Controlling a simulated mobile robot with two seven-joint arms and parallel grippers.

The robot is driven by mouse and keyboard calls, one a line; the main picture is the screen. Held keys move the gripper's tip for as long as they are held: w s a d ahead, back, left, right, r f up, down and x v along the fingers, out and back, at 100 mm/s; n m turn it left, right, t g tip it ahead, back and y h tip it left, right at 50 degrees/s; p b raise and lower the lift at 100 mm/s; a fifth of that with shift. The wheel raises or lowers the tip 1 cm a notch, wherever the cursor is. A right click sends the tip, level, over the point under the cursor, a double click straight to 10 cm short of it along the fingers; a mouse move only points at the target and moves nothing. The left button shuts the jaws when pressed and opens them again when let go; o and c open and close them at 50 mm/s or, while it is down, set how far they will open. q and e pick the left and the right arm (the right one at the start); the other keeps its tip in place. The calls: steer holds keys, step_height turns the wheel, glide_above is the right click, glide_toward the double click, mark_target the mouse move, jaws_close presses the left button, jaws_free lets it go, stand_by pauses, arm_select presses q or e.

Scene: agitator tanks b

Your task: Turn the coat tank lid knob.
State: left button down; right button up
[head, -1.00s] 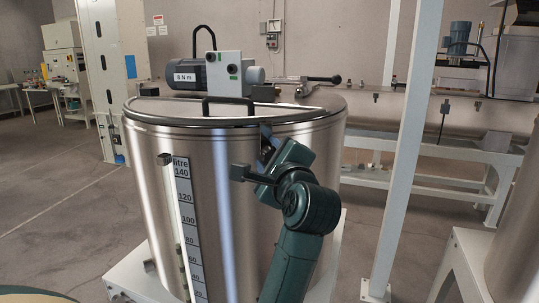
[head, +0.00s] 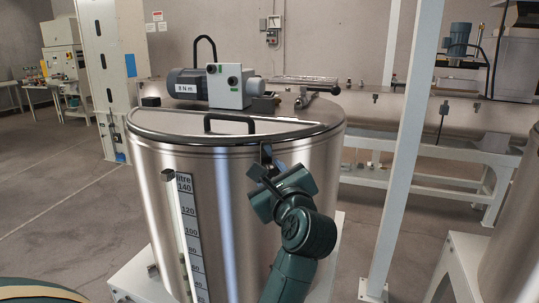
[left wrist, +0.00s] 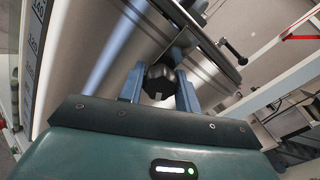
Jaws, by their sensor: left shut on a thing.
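The steel tank (head: 240,215) stands upright in the middle of the head view, with its lid (head: 180,121) on top. The dark knob (left wrist: 158,82) is at the rim on the tank's front, below a small bracket that shows in the head view (head: 266,153). My left gripper (head: 264,172) is at the tank's front right, just under the rim. In the left wrist view its two blue fingers (left wrist: 158,88) stand on either side of the knob, shut on it. In the head view the gripper hides the knob. My right gripper is not in view.
On the lid are a grey agitator drive (head: 228,86), a black handle (head: 230,122) and a clamp lever (head: 320,91). A litre scale (head: 188,230) runs down the tank's front. A white post (head: 402,150) stands to the right. Floor at the left is open.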

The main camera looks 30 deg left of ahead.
arm_select(q)
steer(key=shift+r+m+p, duration=0.1)
steer(key=shift+m+p, duration=0.25)
steer(key=shift+m, duration=0.55)
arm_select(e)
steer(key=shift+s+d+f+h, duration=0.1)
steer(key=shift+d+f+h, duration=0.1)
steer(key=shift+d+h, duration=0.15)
arm_select(q)
steer(key=shift+m+p, duration=0.3)
steer(key=shift+p, duration=0.1)
steer(key=m+p, duration=0.4)
steer(key=shift+p, duration=0.35)
steer(key=shift+m, duration=1.7)
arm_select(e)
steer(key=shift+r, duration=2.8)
